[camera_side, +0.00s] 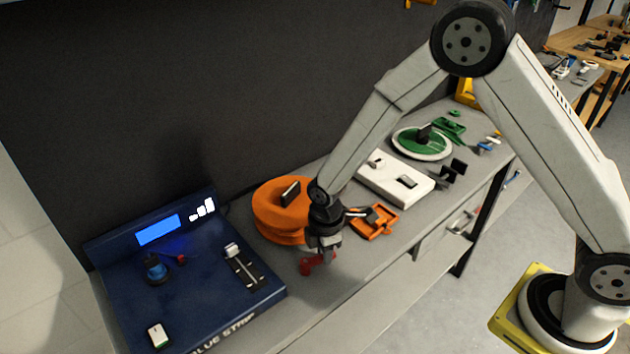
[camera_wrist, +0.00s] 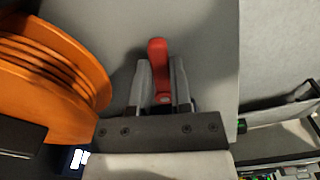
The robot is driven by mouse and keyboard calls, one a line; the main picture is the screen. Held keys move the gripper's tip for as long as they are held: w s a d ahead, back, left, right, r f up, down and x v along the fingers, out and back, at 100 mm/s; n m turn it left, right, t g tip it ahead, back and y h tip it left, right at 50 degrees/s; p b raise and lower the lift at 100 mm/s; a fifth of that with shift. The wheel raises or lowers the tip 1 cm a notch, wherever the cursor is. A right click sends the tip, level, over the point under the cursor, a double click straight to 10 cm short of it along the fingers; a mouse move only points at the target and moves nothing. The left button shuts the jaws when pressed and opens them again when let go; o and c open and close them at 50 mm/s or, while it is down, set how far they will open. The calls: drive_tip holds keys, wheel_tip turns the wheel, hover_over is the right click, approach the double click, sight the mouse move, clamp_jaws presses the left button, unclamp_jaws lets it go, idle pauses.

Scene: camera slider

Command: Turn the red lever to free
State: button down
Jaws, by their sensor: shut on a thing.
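The red lever (camera_wrist: 158,55) stands out between my gripper's fingers in the wrist view, with its rounded end past the fingertips. In the side view the red lever (camera_side: 311,266) shows low at the table's front part, just below my gripper (camera_side: 322,250). My gripper (camera_wrist: 160,80) is shut on the lever, one grey finger on each side of it. The lever's base and any marking for free are hidden or too small to read.
A ribbed orange drum (camera_side: 272,212) stands close to the left of my gripper; it fills the left of the wrist view (camera_wrist: 60,70). A blue console (camera_side: 200,285) lies further left. An orange tray (camera_side: 374,222) and a white box (camera_side: 397,178) lie to the right.

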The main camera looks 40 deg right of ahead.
drive_tip(key=shift+w+d+n, duration=0.1)
drive_tip(key=shift+w+n, duration=0.25)
drive_tip(key=shift+n, duration=0.5)
drive_tip(key=shift+w+d+n, duration=0.1)
drive_tip(key=shift+w+n, duration=0.2)
drive_tip(key=shift+n, duration=0.55)
drive_tip(key=c, duration=0.5)
unclamp_jaws()
drive_tip(key=shift+c, duration=0.2)
drive_tip(key=shift+a, duration=0.1)
drive_tip(key=shift+r, duration=0.1)
wheel_tip(320, 180, up, 8)
drive_tip(key=shift+f, duration=0.2)
